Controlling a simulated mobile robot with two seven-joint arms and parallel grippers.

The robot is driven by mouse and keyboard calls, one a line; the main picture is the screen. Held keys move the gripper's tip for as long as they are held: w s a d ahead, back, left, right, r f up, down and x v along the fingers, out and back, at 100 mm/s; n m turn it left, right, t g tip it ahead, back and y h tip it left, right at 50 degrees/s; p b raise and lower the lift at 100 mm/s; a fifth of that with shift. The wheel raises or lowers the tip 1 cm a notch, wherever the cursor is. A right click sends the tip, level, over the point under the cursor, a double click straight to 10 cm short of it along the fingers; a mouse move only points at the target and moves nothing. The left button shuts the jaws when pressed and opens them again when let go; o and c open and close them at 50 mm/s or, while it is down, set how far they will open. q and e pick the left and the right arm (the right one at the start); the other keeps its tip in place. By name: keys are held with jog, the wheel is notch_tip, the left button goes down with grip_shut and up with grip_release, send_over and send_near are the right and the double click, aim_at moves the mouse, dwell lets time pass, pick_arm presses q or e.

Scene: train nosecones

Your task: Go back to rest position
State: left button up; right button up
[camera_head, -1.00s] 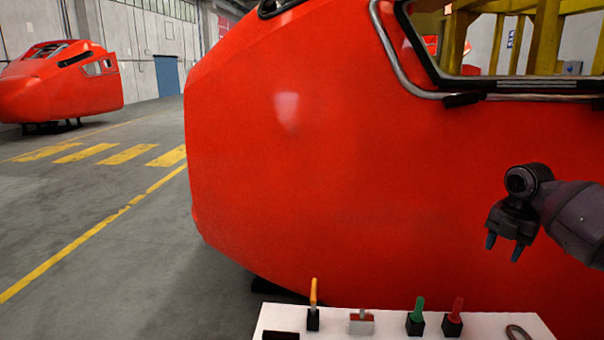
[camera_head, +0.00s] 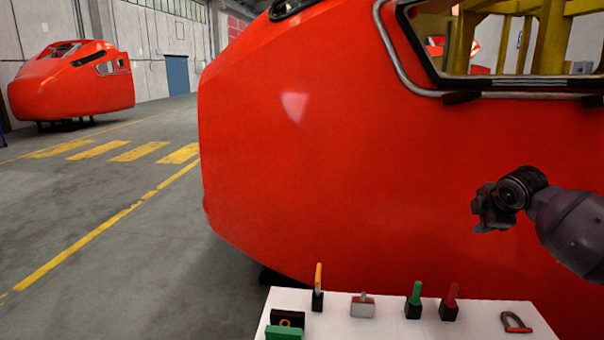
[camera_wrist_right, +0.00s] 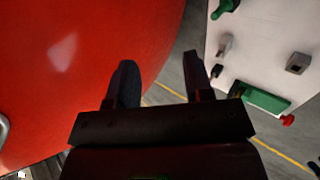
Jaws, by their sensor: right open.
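My right gripper (camera_head: 490,207) is at the right of the head view, in front of the red nosecone and above the table's right part. Its fingers are foreshortened there. In the right wrist view the gripper (camera_wrist_right: 160,80) shows two dark fingers spread apart with nothing between them. Floor, a yellow line and the nosecone's edge show beyond the fingers. My left gripper is not in view.
The large red nosecone (camera_head: 310,170) fills the middle and right. A white table (camera_head: 385,328) at the bottom holds several small tools in black holders and a green-and-black item (camera_head: 285,326). Another nosecone (camera_head: 70,85) stands far left. The left floor is clear.

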jog(key=s+a+f+m+t+y+b, duration=0.2)
jog(key=s+a+f+m+t, duration=0.15)
jog(key=a+f, duration=0.55)
jog(key=s+a+f+m+t+y+b, duration=0.2)
jog(key=s+a+f+m+t, duration=0.15)
jog(key=a+f, duration=0.6)
jog(key=s+f+m+b, duration=0.1)
jog(key=s+f, duration=0.3)
jog(key=s+f+m, duration=0.1)
jog(key=s+f, duration=0.3)
jog(key=s+a+f+m+b, duration=0.1)
jog(key=s+f, duration=0.3)
jog(key=shift+a+m+g+h+b, duration=0.1)
jog(key=shift+m+g+h+b, duration=0.2)
jog(key=shift+m+h, duration=0.1)
jog(key=s+f+m+g+h+b, duration=0.2)
jog(key=s+f+m+g+b, duration=0.1)
jog(key=s+f, duration=1.1)
jog(key=s, duration=0.4)
jog(key=shift+f+m, duration=0.4)
jog(key=shift+s, duration=0.1)
